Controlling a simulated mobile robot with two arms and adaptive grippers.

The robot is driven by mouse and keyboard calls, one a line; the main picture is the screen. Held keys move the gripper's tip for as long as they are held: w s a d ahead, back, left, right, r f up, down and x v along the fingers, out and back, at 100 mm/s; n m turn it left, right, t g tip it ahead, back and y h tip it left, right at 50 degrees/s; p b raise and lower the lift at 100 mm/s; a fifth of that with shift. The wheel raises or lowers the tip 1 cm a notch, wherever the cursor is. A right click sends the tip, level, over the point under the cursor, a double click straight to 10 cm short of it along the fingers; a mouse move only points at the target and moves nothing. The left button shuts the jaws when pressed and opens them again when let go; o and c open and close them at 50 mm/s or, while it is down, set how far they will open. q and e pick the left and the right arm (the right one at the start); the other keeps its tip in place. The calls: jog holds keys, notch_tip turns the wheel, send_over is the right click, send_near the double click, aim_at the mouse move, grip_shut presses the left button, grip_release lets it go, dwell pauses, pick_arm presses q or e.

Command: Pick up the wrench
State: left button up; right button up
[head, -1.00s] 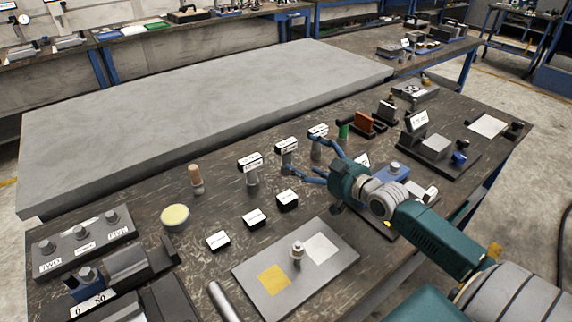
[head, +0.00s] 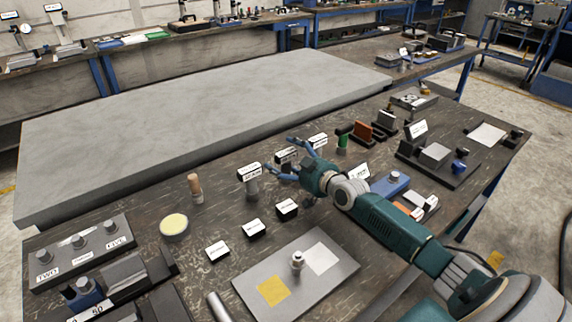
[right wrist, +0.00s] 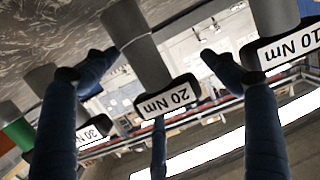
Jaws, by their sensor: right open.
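Three upright grey-shafted tools with black heads and white torque labels stand in a row on the dark bench; these look like the wrenches. The 10 Nm one (head: 251,185) is at the left, the 20 Nm one (head: 285,154) in the middle, the 30 Nm one (head: 318,141) at the right. My right gripper (head: 282,155) is open at the middle one. In the right wrist view, the 20 Nm tool (right wrist: 168,97) lies between the spread fingers, with no clear contact. The 10 Nm tool (right wrist: 290,45) and 30 Nm tool (right wrist: 93,133) flank it. My left gripper is not in view.
Small black label blocks (head: 254,229) lie in front of the row. A grey plate (head: 305,290) with a yellow square is nearer. A wooden-handled tool (head: 195,187) and round yellow-topped pot (head: 174,226) stand left. A large grey slab (head: 190,120) lies behind.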

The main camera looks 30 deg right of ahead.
grip_shut()
dwell(0.4)
